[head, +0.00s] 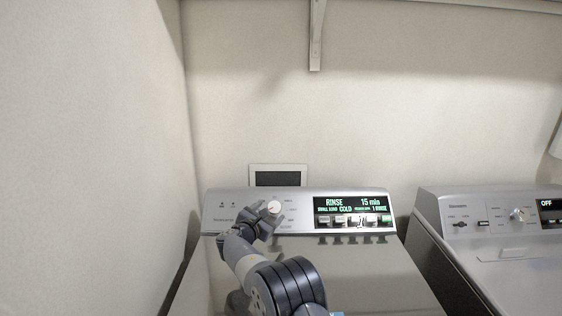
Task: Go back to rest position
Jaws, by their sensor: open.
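My gripper (262,218) is open at the end of my arm. It is in front of the washer's control panel (238,201), close to the round white knob (273,207). Whether its fingers touch the knob cannot be told. The display (351,204) to the right of the knob is lit and reads RINSE, COLD and 15 min. My arm reaches up from the bottom middle over the washer's grey lid (375,275) and hides part of it.
A second machine (500,255) stands on the right, its display (551,211) reading OFF. A wall (85,150) runs close on the left. A shelf bracket (316,35) hangs above.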

